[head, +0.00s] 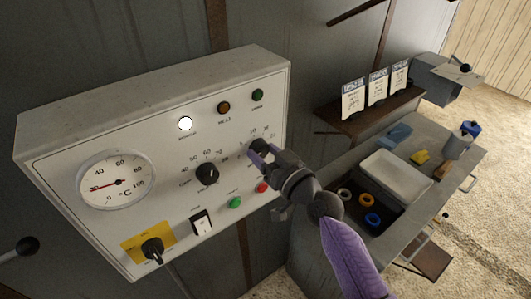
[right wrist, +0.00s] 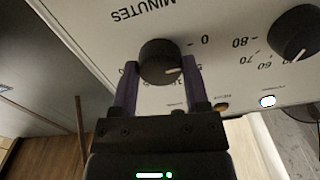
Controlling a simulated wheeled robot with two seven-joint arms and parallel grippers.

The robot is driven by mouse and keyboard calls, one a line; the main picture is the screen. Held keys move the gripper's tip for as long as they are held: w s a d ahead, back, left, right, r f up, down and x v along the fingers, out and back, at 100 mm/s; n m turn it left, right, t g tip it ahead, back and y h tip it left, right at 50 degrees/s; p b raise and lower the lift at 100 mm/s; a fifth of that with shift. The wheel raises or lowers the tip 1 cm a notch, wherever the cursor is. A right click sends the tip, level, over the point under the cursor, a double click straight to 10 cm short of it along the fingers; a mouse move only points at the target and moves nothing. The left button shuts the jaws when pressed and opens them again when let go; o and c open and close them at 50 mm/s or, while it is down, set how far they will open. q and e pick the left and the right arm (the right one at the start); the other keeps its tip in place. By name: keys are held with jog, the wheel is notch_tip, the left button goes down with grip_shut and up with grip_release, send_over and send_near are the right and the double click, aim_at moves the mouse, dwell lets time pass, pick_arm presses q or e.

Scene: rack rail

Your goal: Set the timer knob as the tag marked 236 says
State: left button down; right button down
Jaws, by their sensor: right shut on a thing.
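The timer knob (head: 260,146) is a dark round knob at the right of the white control panel, inside a printed number scale. My right gripper (head: 264,155) reaches it from the lower right and partly covers it. In the right wrist view the knob (right wrist: 160,60) sits between the two purple fingers of the right gripper (right wrist: 163,85), which are closed on its sides. Its white pointer mark is toward the fingers' right side; the exact setting is hard to read. Three white tags, left (head: 353,101), middle (head: 378,88) and right (head: 400,76), stand on a shelf; their numbers are too small to read. My left gripper is not in view.
The panel (head: 60,140) also has a temperature dial (head: 116,180), a second black knob (head: 207,173), a rocker switch (head: 201,222), green (head: 235,202) and red (head: 262,187) buttons, and a yellow-backed rotary switch (head: 152,248). A bench with a white tray (head: 396,175) stands at right.

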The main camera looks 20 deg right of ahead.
jog(key=m, duration=0.4)
jog(key=shift+m, duration=0.3)
jog(key=m, duration=0.3)
jog(key=shift+m+p, duration=0.3)
jog(key=m, duration=0.4)
jog(key=shift+m+p, duration=0.45)
jog(key=shift+m, duration=1.35)
jog(key=shift+c, duration=0.4)
grip_release()
